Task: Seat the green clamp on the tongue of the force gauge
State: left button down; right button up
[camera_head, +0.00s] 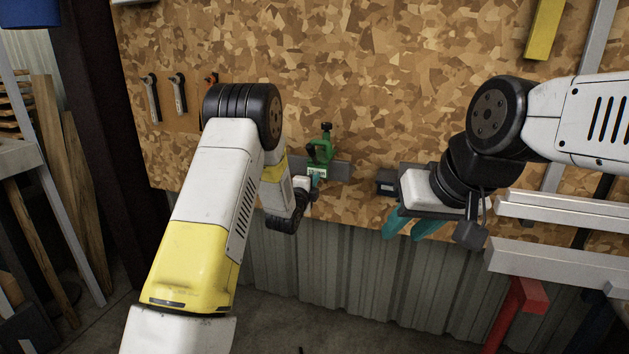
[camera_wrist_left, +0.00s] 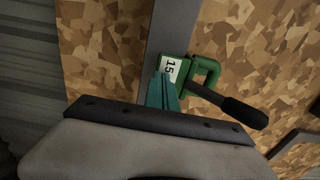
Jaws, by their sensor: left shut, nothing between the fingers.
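The green clamp (camera_head: 319,153) with a black screw handle is at a grey metal strip (camera_head: 341,171) in front of the chipboard wall. In the left wrist view the clamp (camera_wrist_left: 205,75) carries a white label reading 15 and overlaps the strip (camera_wrist_left: 168,38); I cannot tell whether it grips it. My left gripper (camera_head: 315,176) is shut and empty, its teal fingertips (camera_wrist_left: 167,82) right at the label. My right gripper (camera_head: 408,226) is apart from the clamp, to the right, its teal fingers seeming spread. A small dark box (camera_head: 386,183) beside it may be the force gauge; its tongue is not clearly seen.
Pale metal bars (camera_head: 560,210) and a red bracket (camera_head: 517,310) are at the lower right. Wooden planks (camera_head: 55,180) lean at the far left. Corrugated metal lies below the board.

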pick_arm(q)
jog(key=shift+w, duration=0.1)
jog(key=shift+x, duration=1.1)
